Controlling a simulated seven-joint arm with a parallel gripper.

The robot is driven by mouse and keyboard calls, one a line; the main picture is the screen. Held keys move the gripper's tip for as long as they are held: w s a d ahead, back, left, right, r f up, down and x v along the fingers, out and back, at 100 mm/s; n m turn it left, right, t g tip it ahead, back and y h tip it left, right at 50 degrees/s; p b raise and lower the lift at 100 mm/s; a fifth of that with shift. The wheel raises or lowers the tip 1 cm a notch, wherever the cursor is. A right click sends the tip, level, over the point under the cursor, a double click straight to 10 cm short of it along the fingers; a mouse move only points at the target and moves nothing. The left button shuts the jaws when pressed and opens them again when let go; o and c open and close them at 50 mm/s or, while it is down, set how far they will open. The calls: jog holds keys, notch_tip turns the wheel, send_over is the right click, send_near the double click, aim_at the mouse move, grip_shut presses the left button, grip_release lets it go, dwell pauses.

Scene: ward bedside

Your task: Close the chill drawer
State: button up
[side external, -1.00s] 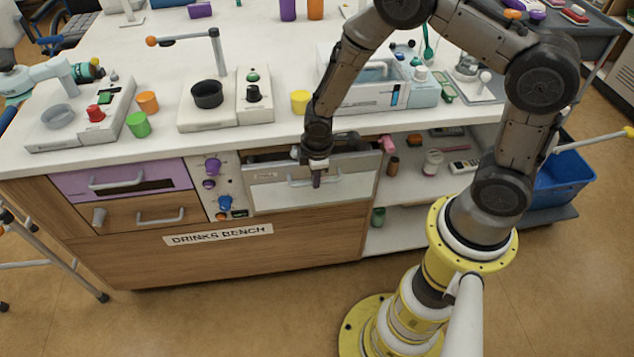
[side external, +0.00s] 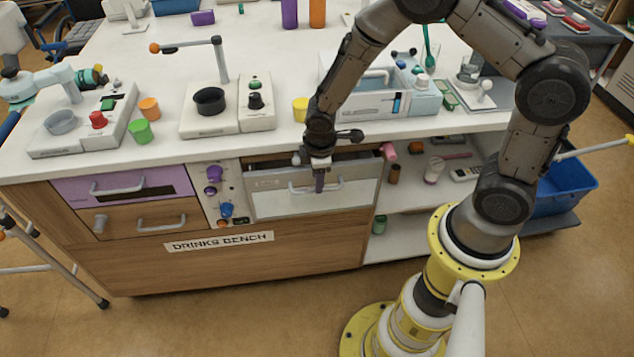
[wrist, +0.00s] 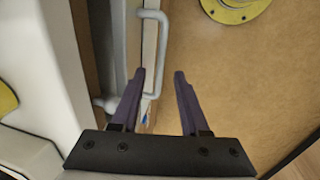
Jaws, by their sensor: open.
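The chill drawer (side external: 268,204) has a pale grey front with a bar handle (side external: 330,187). It stands partly pulled out under the bench top, with a dark gap showing above its front. My gripper (side external: 319,188) points down at the drawer front, beside the handle's middle. In the wrist view my gripper (wrist: 159,77) is open, with two dark purple fingers apart and nothing held between them. The handle (wrist: 162,50) runs up past the fingertips there. I cannot tell whether a finger touches the handle or front.
A purple drawer (side external: 125,187) and a wooden drawer (side external: 140,217) sit to the left, past a knob panel (side external: 222,192). Open shelves (side external: 410,220) with small items are to the right. The bench top (side external: 270,60) above carries appliances and cups.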

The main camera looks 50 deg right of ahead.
notch_tip(320, 180, up, 10)
jog(key=s+a, duration=0.1)
jog(key=shift+s+a+r, duration=0.2)
